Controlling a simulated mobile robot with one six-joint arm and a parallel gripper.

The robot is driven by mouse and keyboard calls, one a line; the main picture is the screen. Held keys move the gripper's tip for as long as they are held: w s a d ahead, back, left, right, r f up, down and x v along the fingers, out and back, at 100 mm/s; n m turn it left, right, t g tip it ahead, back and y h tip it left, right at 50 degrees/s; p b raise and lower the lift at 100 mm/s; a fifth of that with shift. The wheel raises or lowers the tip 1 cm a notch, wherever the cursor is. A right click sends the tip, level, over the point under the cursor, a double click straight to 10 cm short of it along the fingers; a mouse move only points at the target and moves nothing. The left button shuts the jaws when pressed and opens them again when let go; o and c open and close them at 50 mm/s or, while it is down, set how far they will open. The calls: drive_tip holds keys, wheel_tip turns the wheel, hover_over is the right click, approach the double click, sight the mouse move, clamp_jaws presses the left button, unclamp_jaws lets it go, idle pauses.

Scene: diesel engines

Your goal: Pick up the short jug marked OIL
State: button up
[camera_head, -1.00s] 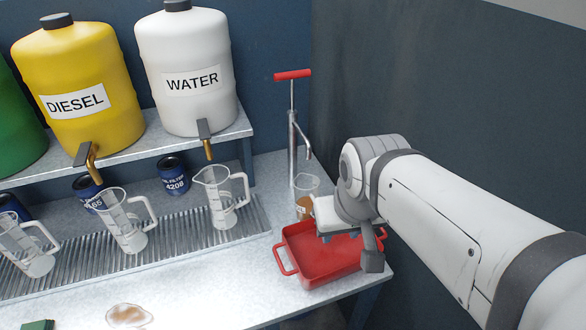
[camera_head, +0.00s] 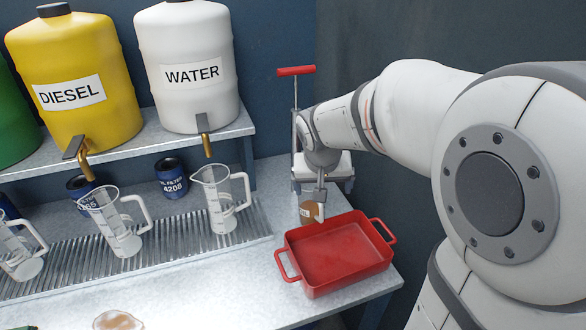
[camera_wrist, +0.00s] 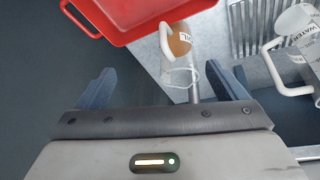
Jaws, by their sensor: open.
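The short jug (camera_head: 308,212) stands on the bench just behind the red tray, with brown liquid low inside. My gripper (camera_head: 320,198) is over it in the head view and hides much of it.
The red tray (camera_head: 290,247) sits at the bench's right end, in front of the jug. A pump with a red handle (camera_head: 296,71) stands behind. Clear jugs, including one below the WATER tank (camera_head: 188,100), stand on the ribbed drain (camera_head: 170,245). A dark wall is at right.

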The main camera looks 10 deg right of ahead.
sight(310, 194)
drive_tip(key=shift+m, duration=0.3)
drive_tip(key=w+f, duration=0.3)
drive_tip(key=f, duration=0.1)
drive_tip(key=w+f, duration=0.3)
drive_tip(key=f, duration=0.1)
drive_tip(key=w+f, duration=0.3)
drive_tip(key=f, duration=0.1)
drive_tip(key=shift+w+a+f, duration=0.2)
drive_tip(key=shift+w+f, duration=0.05)
drive_tip(key=shift+f, duration=0.15)
drive_tip(key=c, duration=1.2)
drive_tip(key=shift+c, duration=0.3)
drive_tip(key=shift+r, duration=0.15)
